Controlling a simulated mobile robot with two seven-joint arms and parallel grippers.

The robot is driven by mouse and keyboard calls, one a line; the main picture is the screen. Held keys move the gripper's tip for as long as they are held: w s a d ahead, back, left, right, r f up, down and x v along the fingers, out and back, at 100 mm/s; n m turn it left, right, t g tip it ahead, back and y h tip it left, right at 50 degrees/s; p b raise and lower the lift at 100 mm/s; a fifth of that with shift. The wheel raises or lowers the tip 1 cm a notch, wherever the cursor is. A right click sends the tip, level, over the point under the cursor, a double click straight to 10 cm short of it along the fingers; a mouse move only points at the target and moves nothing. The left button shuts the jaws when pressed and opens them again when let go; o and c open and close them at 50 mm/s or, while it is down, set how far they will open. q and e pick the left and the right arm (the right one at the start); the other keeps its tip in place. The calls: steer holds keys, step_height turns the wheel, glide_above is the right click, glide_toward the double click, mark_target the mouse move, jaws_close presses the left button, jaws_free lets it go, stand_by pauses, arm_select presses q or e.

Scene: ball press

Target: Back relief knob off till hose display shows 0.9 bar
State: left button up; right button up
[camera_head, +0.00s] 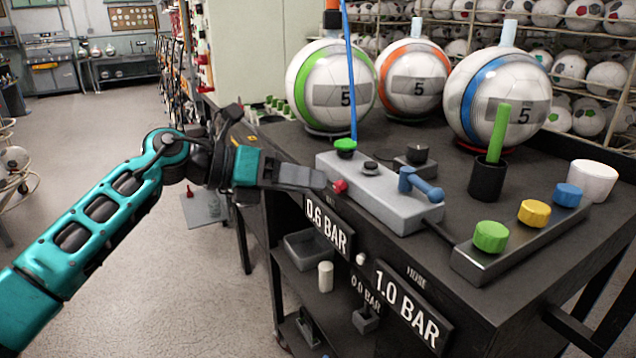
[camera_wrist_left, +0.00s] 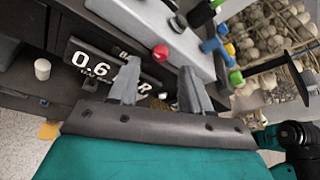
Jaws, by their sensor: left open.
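The small red knob (camera_head: 340,186) sits on the front left end of the grey valve block (camera_head: 375,195); I take it as the relief knob. In the left wrist view the red knob (camera_wrist_left: 160,52) lies ahead of and between the fingers, apart from them. My left gripper (camera_head: 318,181) is open and empty, just left of the knob; it also shows in the left wrist view (camera_wrist_left: 158,88). The hose display (camera_head: 412,308) on the cart's front reads 1.0 BAR. Another display (camera_head: 328,228) reads 0.6 BAR. My right gripper is not in view.
A blue lever (camera_head: 421,186) and a green fitting (camera_head: 345,146) with a blue hose stand on the block. Green, yellow and blue knobs (camera_head: 533,212) sit on a bar at right. Several balls (camera_head: 331,85) stand behind. Floor left of the cart is mostly clear.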

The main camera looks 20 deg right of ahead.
arm_select(q)
steer(key=v, duration=0.9)
steer(key=shift+a, duration=0.25)
